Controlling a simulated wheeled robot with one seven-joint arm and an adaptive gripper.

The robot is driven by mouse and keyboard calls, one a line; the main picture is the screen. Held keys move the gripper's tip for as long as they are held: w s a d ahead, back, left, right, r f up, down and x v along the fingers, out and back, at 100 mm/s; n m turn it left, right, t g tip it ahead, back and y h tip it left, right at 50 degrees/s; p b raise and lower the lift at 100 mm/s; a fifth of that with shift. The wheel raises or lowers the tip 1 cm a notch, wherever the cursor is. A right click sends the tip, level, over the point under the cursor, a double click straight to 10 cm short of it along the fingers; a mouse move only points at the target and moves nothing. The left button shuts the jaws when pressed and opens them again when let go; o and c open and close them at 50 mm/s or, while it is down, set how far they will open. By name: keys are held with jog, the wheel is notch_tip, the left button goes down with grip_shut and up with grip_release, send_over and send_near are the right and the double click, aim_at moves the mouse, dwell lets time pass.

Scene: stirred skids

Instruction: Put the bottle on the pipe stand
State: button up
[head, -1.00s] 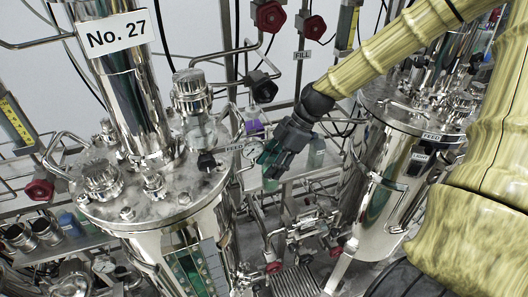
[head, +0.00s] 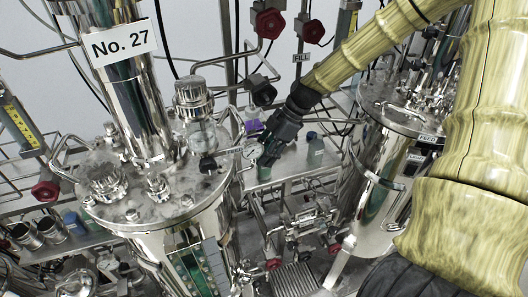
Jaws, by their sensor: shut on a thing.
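My gripper (head: 266,154) is shut, over the gap between the two steel tanks and near the right edge of the No. 27 tank's lid. The dark fingers cover most of what is between them. A greenish bottle (head: 264,173) shows just below the fingertips; whether its base touches the shelf behind cannot be told. Another grey-green bottle with a blue cap (head: 315,148) stands upright on the metal shelf (head: 290,177), right of my gripper. I cannot make out which fixture is the pipe stand.
The No. 27 steel tank (head: 160,205), with fittings on its lid, fills the left. Another steel tank (head: 375,195) stands at the right, partly behind my arm. Red valve knobs (head: 268,24) and pipes rise at the back. Small containers (head: 72,222) stand at lower left.

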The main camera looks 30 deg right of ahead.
jog(key=shift+f, duration=0.1)
jog(key=shift+f, duration=0.1)
jog(key=o, duration=1.2)
jog(key=shift+r, duration=0.25)
jog(key=shift+b+v, duration=1)
jog(key=shift+v, duration=2.7)
jog(key=shift+w, duration=0.1)
